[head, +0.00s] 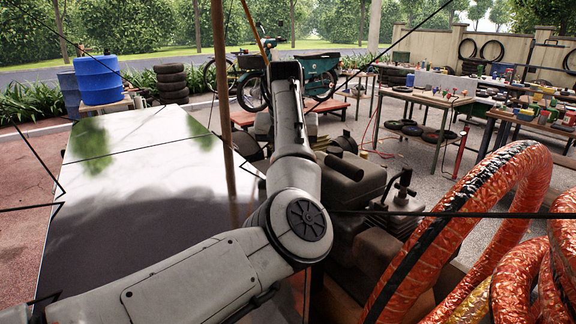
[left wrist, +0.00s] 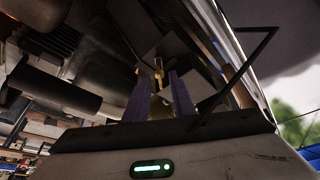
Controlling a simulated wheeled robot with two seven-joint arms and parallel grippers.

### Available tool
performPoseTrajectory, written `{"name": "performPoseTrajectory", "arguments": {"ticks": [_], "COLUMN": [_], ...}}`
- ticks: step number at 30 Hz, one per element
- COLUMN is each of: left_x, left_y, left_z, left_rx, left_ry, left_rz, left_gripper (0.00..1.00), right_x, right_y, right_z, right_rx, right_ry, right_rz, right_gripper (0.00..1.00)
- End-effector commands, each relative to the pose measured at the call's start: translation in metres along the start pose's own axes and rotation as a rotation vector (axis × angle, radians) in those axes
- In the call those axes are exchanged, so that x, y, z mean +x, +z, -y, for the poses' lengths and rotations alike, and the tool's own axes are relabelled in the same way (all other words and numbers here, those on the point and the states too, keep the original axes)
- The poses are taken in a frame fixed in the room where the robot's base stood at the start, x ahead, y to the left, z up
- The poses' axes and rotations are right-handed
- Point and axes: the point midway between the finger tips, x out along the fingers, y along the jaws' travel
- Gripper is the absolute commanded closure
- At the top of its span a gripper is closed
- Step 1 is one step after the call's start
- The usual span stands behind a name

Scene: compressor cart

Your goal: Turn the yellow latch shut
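My left arm crosses the head view from the lower left. Its forearm points away over the cart, and its gripper is hidden there. In the left wrist view, the two dark purplish fingers of my left gripper (left wrist: 159,80) stand apart. A small brass-yellow piece (left wrist: 158,70), which looks like the latch, shows between and just beyond the fingertips. I cannot tell whether a finger touches it or how far it is turned. The latch cannot be made out in the head view. My right gripper is in neither view.
Dark compressor machinery (head: 350,185) lies right of my arm, with a pipe-like part (left wrist: 50,95) close by in the wrist view. A glossy panel (head: 140,190) is on the left. Orange hoses (head: 450,230) fill the lower right. A thin brown post (head: 222,100) stands near my forearm.

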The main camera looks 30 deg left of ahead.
Motion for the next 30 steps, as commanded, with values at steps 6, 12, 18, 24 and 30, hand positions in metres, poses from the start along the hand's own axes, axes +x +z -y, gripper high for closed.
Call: {"name": "performPoseTrajectory", "arguments": {"ticks": [6, 12, 18, 24, 30], "left_x": [-0.0002, -0.0003, -0.0002, 0.0000, 0.0007], "left_y": [0.0000, -0.0001, -0.0002, -0.0005, -0.0003], "left_z": [0.0001, 0.0002, 0.0000, -0.0010, -0.0016], "left_rx": [0.000, -0.002, -0.038, -0.138, -0.283], "left_ry": [0.000, -0.001, -0.017, -0.062, -0.122], "left_rz": [0.000, 0.000, 0.000, -0.001, 0.001], "left_gripper": [0.99, 1.00, 1.00, 1.00, 1.00], "right_x": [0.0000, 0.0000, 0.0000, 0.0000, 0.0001], "right_y": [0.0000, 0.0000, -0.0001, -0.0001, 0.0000], "right_z": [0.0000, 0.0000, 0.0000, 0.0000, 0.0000], "right_rx": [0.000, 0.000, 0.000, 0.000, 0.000], "right_ry": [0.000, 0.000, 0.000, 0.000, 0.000], "right_rz": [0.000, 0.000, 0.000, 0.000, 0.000], "right_gripper": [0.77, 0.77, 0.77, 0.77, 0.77]}}
